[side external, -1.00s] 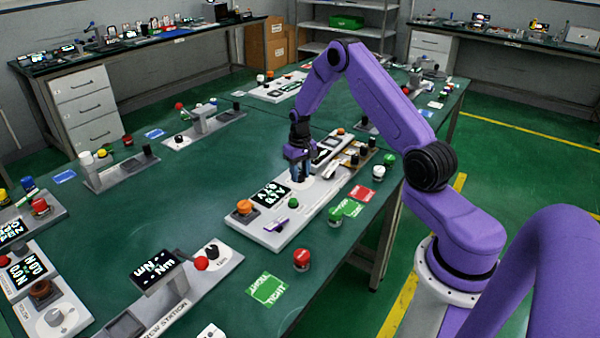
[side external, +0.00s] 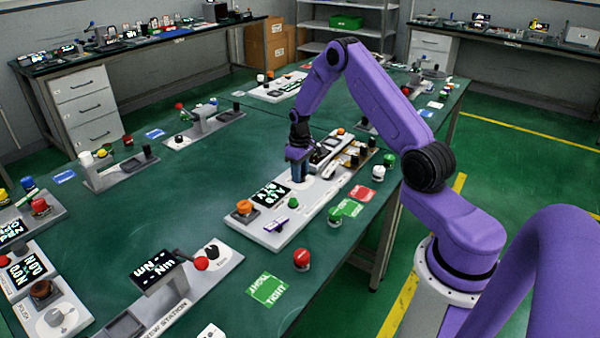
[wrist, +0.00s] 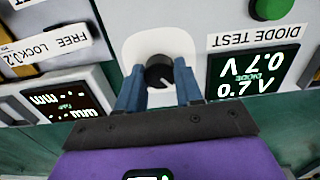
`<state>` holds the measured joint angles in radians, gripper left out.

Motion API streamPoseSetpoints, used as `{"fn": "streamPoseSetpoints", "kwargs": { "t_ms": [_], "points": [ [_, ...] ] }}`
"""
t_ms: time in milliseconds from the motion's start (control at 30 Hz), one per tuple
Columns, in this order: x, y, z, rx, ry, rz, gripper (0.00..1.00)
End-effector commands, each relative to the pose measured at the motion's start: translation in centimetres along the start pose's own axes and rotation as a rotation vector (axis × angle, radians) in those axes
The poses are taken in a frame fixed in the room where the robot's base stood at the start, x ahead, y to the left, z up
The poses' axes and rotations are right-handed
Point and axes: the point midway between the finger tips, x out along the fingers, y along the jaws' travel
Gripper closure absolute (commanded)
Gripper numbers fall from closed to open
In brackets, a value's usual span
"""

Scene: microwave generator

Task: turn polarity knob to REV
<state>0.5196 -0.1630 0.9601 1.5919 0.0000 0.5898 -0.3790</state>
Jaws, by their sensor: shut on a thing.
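A round black knob (wrist: 158,73) with a small white mark sits on a white plate (wrist: 136,46) in the wrist view. My gripper (wrist: 158,84) is shut on this knob, one blue finger on each side. No FWD or REV lettering is readable at the knob. Beside it, a dark display (wrist: 254,74) shows 0.7 V and DIODE under a DIODE TEST label (wrist: 245,39). In the side view my gripper (side external: 299,170) points down onto the white panel (side external: 306,204), just behind the display (side external: 270,194); its fingers hide the knob there.
An orange knob (side external: 244,207) and a small purple lever (side external: 276,225) are at the panel's near end. A green button (wrist: 271,8) lies beyond the display. A red button (side external: 302,258) stands on the green table in front. Open table lies left of the panel.

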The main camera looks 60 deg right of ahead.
Motion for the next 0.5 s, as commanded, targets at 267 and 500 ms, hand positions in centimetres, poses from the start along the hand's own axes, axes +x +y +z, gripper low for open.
{"fn": "streamPoseSetpoints", "kwargs": {
  "t_ms": [267,500],
  "points": [
    [-0.06,-0.02,-0.05,0.001,0.001,0.0,0.39],
    [-0.04,-0.01,-0.03,0.001,0.0,0.0,0.39]
  ]
}}
